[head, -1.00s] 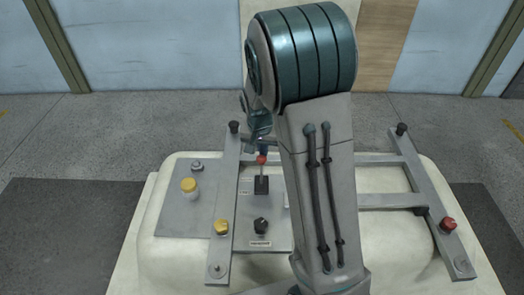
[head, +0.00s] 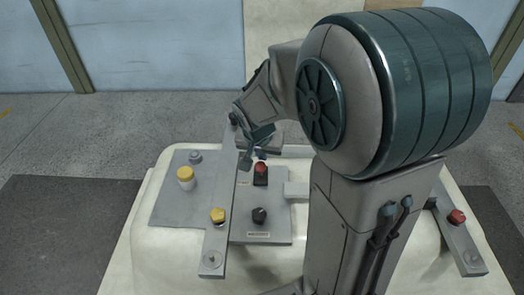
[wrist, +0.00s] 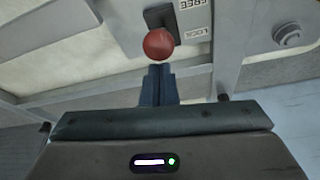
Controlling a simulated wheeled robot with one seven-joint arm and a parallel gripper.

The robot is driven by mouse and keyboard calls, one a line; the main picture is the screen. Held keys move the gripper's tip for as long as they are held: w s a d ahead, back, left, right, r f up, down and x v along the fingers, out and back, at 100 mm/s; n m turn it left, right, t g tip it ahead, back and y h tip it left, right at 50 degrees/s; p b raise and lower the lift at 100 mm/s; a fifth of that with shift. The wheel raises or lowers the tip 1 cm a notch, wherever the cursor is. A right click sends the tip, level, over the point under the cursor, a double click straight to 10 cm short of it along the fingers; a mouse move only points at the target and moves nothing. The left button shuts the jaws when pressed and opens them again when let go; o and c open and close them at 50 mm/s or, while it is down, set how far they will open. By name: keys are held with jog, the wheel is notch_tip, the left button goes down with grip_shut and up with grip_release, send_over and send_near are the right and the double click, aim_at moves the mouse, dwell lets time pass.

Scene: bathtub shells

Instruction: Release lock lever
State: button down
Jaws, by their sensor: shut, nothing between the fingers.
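The lock lever has a red ball knob (head: 261,168) on a black base (head: 261,181) set in a grey plate. In the head view the knob sits low against the base, tilted toward the viewer. In the wrist view the red knob (wrist: 158,43) hides most of the stem, beside FREE and LOCK labels (wrist: 191,18). My gripper (head: 247,164) is shut and empty, just behind and left of the knob. In the wrist view its fingertips (wrist: 158,68) point at the knob with a small gap; contact cannot be told.
Yellow knobs (head: 185,178) (head: 218,215) stand left of the lever, and a black knob (head: 259,215) stands in front. A red knob (head: 457,216) is on the far-right rail. My arm covers the right middle of the white shell (head: 135,262).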

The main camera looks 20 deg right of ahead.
jog(key=shift+s+a+f+b, duration=0.3)
jog(key=shift+s+f+b, duration=0.25)
jog(key=shift+s, duration=0.25)
jog(key=w+d+r+p, duration=0.2)
jog(key=w+r, duration=0.1)
jog(key=r, duration=0.1)
jog(key=s+a+r, duration=0.3)
jog(key=s+r, duration=0.2)
jog(key=s, duration=0.2)
jog(key=shift+b, duration=0.45)
jog(key=shift+w, duration=0.1)
